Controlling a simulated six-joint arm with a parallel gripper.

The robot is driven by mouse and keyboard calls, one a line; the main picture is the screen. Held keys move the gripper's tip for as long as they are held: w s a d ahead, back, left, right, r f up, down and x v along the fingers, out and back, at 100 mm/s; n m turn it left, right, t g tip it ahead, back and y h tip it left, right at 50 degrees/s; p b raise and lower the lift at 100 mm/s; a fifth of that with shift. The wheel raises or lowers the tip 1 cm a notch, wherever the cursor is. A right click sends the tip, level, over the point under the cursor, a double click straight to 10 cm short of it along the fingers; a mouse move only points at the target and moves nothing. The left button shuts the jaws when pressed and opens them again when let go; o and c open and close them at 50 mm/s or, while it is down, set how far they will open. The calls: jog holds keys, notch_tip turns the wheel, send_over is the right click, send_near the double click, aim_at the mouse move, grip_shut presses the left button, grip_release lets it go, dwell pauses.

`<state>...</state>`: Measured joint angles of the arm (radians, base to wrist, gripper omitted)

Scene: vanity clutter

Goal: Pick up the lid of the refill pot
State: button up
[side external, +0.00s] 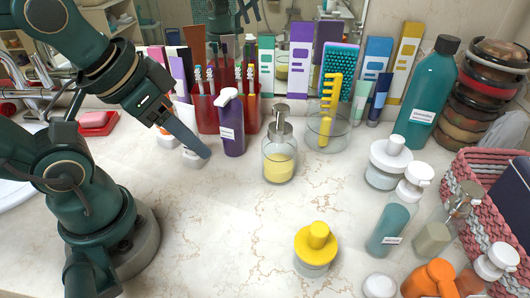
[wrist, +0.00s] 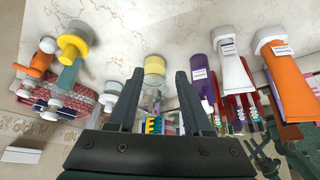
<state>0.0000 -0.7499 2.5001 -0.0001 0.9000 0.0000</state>
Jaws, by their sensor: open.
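Two lidded pots could be the refill pot; I cannot tell which. One is a squat clear pot (side external: 313,267) at the front, with a yellow knobbed lid (side external: 317,240) seated on it; this lid also shows at upper left in the wrist view (wrist: 73,42). The other has a white knobbed lid (side external: 391,153) on a clear pot (side external: 381,179) at right. My gripper (side external: 204,151) is at the left, beside the purple pump bottle and away from both pots. In the wrist view its fingers (wrist: 157,73) are spread with nothing held between them.
A purple pump bottle (side external: 231,125) and a glass soap dispenser (side external: 279,160) stand near my gripper. Red cups of toothbrushes (side external: 206,112) are behind. Teal bottles, an orange pump bottle (side external: 431,279) and a pink basket (side external: 468,165) crowd the right.

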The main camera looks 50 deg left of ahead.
jog(key=shift+o, duration=1.4)
